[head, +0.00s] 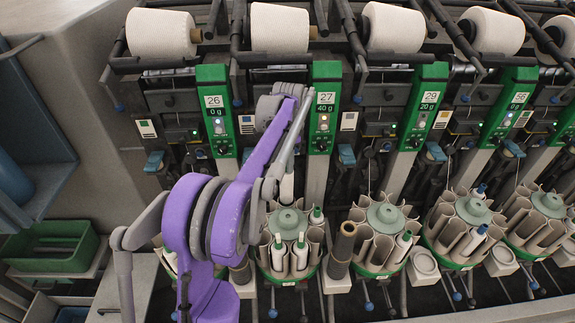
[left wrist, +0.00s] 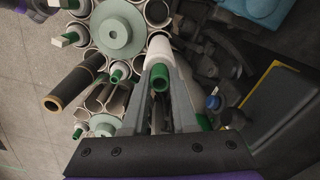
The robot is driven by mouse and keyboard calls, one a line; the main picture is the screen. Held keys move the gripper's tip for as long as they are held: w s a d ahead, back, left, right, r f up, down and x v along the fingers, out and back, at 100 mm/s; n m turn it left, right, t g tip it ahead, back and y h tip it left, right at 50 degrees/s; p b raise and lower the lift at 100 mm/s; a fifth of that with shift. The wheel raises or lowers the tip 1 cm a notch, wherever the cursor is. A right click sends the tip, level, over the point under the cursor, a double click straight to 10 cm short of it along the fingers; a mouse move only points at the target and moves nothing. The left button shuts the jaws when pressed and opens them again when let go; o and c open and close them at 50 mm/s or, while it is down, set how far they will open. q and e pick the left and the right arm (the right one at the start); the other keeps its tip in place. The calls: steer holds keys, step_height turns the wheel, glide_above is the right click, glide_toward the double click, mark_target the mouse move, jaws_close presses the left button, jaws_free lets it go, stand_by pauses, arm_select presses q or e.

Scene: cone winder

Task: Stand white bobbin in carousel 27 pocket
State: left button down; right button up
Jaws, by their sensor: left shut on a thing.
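My left gripper (left wrist: 158,88) is shut on a white bobbin (left wrist: 159,48) with a green end, seen near end-on in the left wrist view. In the head view the bobbin (head: 287,186) shows as a pale upright shape behind carousel 27's hub, partly hidden by my purple left arm. Carousel 27 (head: 288,222) has a grey-green hub and a ring of beige pockets. Several pockets hold white bobbins with green tips (head: 300,250). In the left wrist view the carousel hub (left wrist: 117,33) lies up and left of the held bobbin. I cannot tell whether the bobbin is inside a pocket. My right gripper is out of view.
The green panel marked 27 (head: 324,105) stands behind the carousel. Dark brown tubes (head: 341,250) stand close on either side of it. A neighbouring carousel (head: 385,220) is to the right. White yarn cones (head: 280,28) line the top. A green bin (head: 52,245) sits far left.

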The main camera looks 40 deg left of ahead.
arm_select(q)
steer(key=shift+s+r, duration=0.1)
steer(key=shift+r, duration=0.2)
steer(key=shift+r+p, duration=0.8)
steer(key=shift+r, duration=1.2)
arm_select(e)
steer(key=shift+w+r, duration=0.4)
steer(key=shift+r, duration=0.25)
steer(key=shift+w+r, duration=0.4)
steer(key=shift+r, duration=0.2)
arm_select(q)
steer(key=shift+f, duration=0.1)
